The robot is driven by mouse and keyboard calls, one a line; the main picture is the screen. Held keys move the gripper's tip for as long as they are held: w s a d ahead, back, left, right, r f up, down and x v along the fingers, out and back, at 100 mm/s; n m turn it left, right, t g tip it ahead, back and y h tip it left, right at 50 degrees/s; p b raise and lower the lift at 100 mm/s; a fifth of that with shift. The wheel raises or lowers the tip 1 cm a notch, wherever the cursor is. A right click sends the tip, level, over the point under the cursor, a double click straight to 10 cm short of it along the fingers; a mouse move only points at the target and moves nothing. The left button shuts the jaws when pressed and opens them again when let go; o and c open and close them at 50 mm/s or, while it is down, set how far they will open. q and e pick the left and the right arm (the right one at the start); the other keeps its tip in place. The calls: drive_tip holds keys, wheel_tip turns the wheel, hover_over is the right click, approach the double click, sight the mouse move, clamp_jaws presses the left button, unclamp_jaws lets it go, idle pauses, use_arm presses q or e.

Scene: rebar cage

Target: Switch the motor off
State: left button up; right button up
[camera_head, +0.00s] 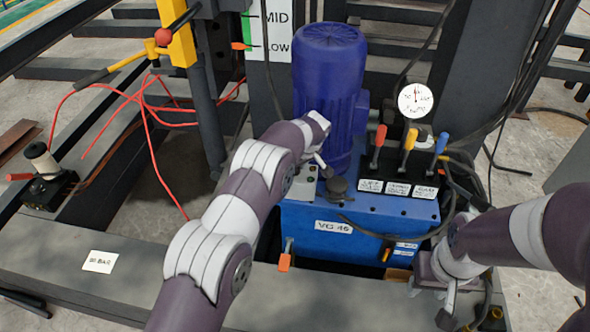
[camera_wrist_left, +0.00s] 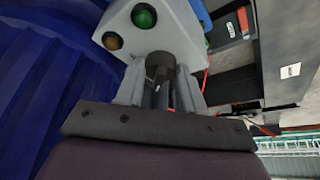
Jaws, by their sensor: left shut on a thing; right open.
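The blue motor (camera_head: 328,85) stands upright on the blue power unit (camera_head: 325,245) labelled VG 46. Its ribbed blue body also fills the left of the left wrist view (camera_wrist_left: 45,85). Beside it is a grey switch box (camera_head: 297,193), seen close in the left wrist view (camera_wrist_left: 165,28), with a green button (camera_wrist_left: 144,15) and an amber round part (camera_wrist_left: 112,40). My left gripper (camera_wrist_left: 160,85) is shut on a dark knob (camera_wrist_left: 159,64) at the box's near face. My right gripper (camera_head: 463,316) is open and low, right of the power unit, apart from the box.
Red, yellow and blue levers (camera_head: 408,140) stand on the unit behind labels, below a round gauge (camera_head: 415,100). Black hoses hang at the right. Red cables (camera_head: 150,105) and a yellow post (camera_head: 177,35) are at the left. A grey beam (camera_head: 60,262) crosses the front.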

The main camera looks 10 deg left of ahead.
use_arm(q)
drive_tip(key=shift+f+n, duration=0.1)
drive_tip(key=shift+n, duration=0.2)
idle(0.4)
drive_tip(key=o, duration=1)
drive_tip(key=p+v, duration=0.4)
drive_tip(key=v, duration=0.8)
drive_tip(key=shift+d+r, duration=0.15)
drive_tip(key=shift+r, duration=0.25)
drive_tip(key=shift+w, duration=0.1)
